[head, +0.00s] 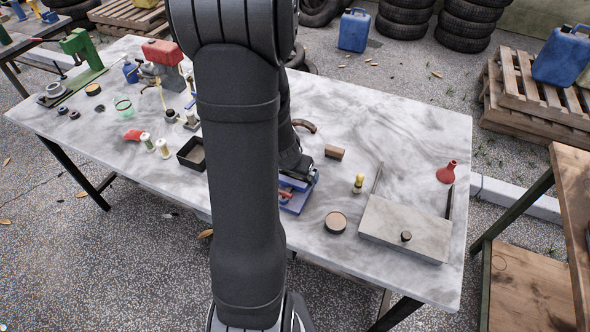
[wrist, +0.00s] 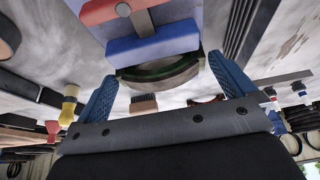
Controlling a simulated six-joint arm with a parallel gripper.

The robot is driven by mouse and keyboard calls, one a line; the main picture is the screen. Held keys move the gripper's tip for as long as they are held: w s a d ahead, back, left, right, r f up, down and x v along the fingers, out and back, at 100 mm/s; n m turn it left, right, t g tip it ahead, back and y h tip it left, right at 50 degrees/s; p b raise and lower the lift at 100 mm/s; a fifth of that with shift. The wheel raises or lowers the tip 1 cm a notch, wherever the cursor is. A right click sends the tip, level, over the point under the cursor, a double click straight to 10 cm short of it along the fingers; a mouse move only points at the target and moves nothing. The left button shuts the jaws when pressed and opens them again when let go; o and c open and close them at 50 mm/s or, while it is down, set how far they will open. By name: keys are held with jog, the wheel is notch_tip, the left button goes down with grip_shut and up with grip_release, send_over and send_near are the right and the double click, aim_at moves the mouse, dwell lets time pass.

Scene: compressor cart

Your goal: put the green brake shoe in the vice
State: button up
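The green brake shoe (wrist: 160,72), a curved piece with a green rim and a grey-brown face, shows in the wrist view right against the vice's blue block (wrist: 155,46). Whether it sits between the jaws or only in front of them I cannot tell. My gripper (wrist: 164,68) has its two blue fingers spread wide, one near each end of the shoe, with no clear grip on it. In the head view the blue vice (head: 297,197) stands near the table's front edge, partly behind my arm. My fingers and the shoe are hidden there.
To the right on the marble table (head: 400,120) are a brown cylinder (head: 334,152), a yellow-topped piece (head: 358,183), a round tin (head: 336,222), a grey plate (head: 405,228) and a red funnel (head: 446,173). A black tray (head: 191,154) lies left of my arm. The back right is clear.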

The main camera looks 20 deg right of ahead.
jog(key=shift+r, duration=0.1)
jog(key=v, duration=1.2)
dwell(0.6)
jog(key=shift+x, duration=6.1)
jog(key=shift+r, duration=0.15)
